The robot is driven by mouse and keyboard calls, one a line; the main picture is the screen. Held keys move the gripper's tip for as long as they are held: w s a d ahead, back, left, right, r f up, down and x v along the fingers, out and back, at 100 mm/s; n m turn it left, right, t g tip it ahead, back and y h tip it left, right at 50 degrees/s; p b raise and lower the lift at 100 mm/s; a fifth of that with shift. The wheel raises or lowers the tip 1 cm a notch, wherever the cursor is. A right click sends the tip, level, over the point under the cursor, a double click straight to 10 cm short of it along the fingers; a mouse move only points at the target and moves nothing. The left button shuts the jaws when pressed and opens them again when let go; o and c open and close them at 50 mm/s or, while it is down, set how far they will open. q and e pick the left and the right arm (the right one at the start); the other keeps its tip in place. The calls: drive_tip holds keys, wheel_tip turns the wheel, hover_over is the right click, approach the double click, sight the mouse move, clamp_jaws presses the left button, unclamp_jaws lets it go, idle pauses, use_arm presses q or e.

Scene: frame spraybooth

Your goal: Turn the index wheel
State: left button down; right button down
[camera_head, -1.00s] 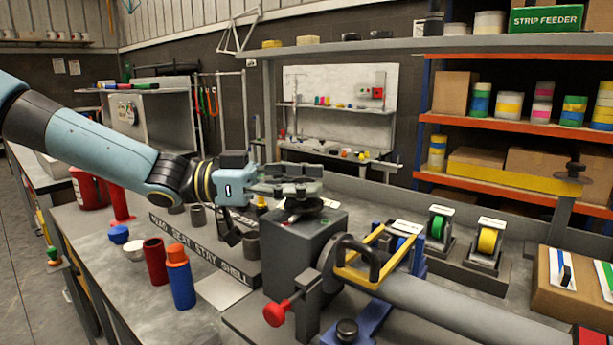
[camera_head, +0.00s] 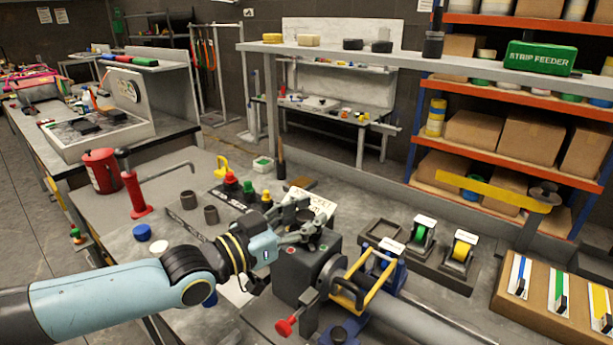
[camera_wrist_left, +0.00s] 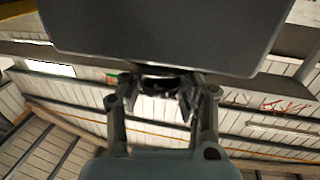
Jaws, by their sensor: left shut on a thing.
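The index wheel is a small dark round piece on top of the dark grey block (camera_head: 300,268), near the middle of the head view. It is mostly hidden behind the fingers there. My left gripper (camera_head: 306,228) reaches in from the lower left and is shut on it. In the left wrist view the two fingers stand on either side of the dark wheel (camera_wrist_left: 160,84), right against the edge of the large grey block (camera_wrist_left: 165,35). My right gripper is not in view.
A yellow-handled clamp (camera_head: 364,285) and a grey tube (camera_head: 425,318) lie just right of the block. A red knob (camera_head: 285,326) sticks out in front. Tape rolls (camera_head: 461,251) stand further right. Red, green and yellow pieces (camera_head: 248,188) stand behind the gripper.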

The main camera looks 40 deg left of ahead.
use_arm(q)
drive_tip(key=n+y+p, duration=0.2)
drive_tip(key=p, duration=0.1)
drive_tip(key=shift+r+y, duration=0.35)
drive_tip(key=shift+y, duration=0.05)
drive_tip(key=shift+f+n+y, duration=0.2)
drive_tip(key=shift+n+y, duration=0.3)
drive_tip(key=shift+y, duration=0.3)
drive_tip(key=n+y, duration=0.1)
drive_tip(key=y, duration=0.1)
drive_tip(key=n+g+y, duration=0.2)
drive_tip(key=y, duration=0.1)
drive_tip(key=shift+f+n+y, duration=0.25)
drive_tip(key=shift+n+y, duration=0.05)
drive_tip(key=shift+n, duration=0.1)
drive_tip(key=shift+n+g+y, duration=0.8)
drive_tip(key=shift+y, duration=0.4)
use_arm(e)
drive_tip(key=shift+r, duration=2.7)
use_arm(q)
drive_tip(key=shift+y, duration=0.3)
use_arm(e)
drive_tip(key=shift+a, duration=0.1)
